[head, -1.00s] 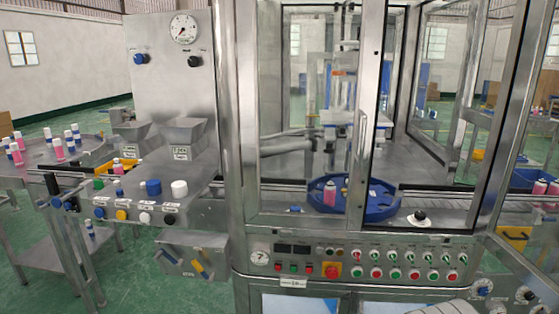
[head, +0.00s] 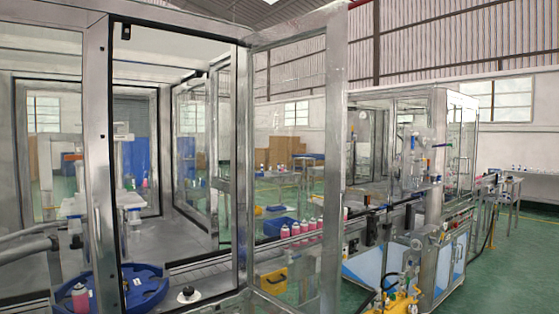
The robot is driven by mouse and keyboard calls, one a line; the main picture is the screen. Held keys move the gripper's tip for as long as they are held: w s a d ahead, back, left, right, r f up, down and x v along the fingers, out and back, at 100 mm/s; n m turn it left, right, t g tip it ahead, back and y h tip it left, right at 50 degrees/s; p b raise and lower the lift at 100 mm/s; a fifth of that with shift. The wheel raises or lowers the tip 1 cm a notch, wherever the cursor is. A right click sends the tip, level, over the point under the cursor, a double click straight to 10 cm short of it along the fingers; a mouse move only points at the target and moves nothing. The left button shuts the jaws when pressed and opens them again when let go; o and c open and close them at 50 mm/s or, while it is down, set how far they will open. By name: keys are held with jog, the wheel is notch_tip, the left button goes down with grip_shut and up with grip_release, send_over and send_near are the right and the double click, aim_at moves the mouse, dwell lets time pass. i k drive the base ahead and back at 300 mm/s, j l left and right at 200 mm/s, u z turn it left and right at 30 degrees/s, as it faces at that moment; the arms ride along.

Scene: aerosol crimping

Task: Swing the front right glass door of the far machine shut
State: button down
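The far machine (head: 396,98) stands at the right in the back, with a metal frame, glass panels and a blue and white lower cabinet. A glass panel (head: 462,135) shows at its right side. Its front right door is too small and overlapped by fittings to tell how far open it is. The nearer machine (head: 97,150) fills the left. Its framed glass door (head: 337,150) stands swung open in the middle, overlapping the view of the conveyor behind. My gripper is not in view.
A conveyor with several pink cans (head: 302,228) runs between the machines. A yellow device with gauges (head: 400,300) stands low at right. Green floor (head: 515,265) is open at far right.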

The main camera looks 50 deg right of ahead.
aim_at(332, 20)
jog(key=l+u, duration=0.1)
jog(key=l, duration=0.35)
jog(key=l+u, duration=0.1)
jog(key=l, duration=0.35)
jog(key=k+l, duration=0.15)
jog(key=l, duration=0.3)
jog(key=l+u, duration=0.15)
jog(key=l, duration=0.3)
jog(key=k+l+u, duration=0.1)
jog(key=l, duration=0.3)
jog(key=k+l+u, duration=0.1)
jog(key=l, duration=0.35)
jog(key=k+l, duration=0.15)
jog(key=l, duration=0.25)
jog(key=k+l+u, duration=0.15)
jog(key=l, duration=0.3)
jog(key=k, duration=0.45)
jog(key=i+j+z, duration=0.1)
jog(key=i+z, duration=0.25)
jog(key=i, duration=0.15)
